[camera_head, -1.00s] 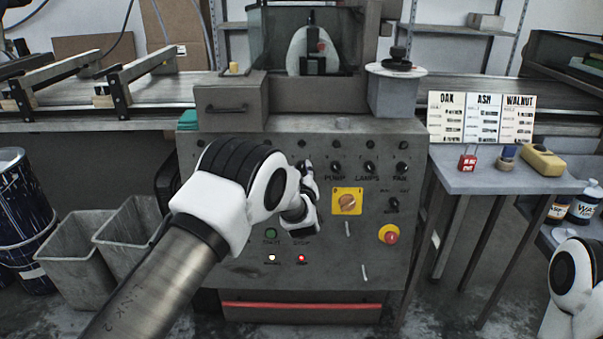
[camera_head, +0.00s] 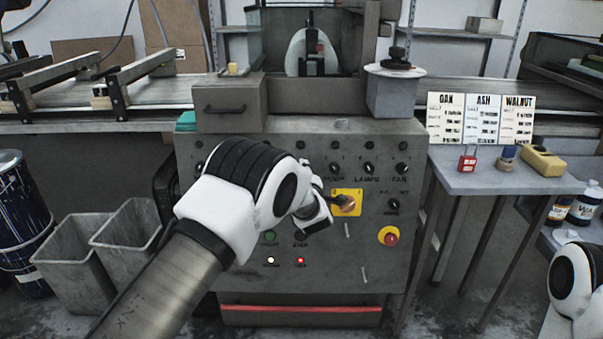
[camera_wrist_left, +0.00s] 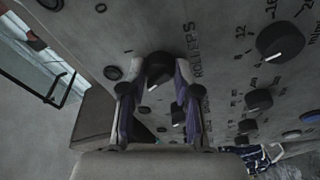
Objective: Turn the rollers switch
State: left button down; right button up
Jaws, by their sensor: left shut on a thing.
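The rollers switch (camera_wrist_left: 158,66) is a round black knob on the grey panel, with the word ROLLERS beside it in the left wrist view. My left gripper (camera_wrist_left: 160,82) is shut on it, one finger on each side of the knob. In the head view my left arm and wrist cover this part of the grey machine panel (camera_head: 375,270), and the switch is hidden there. My right gripper is not in view.
Black knobs sit close above. Other black knobs (camera_wrist_left: 280,42) are close by in the wrist view. A side table (camera_head: 480,185) stands right.

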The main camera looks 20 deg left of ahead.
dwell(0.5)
pick_arm(q)
jog(key=c, duration=0.8)
grip_release()
jog(key=v, duration=0.7)
jog(key=shift+s+d, duration=0.15)
jog(key=shift+s, duration=0.05)
jog(key=shift+f, duration=0.1)
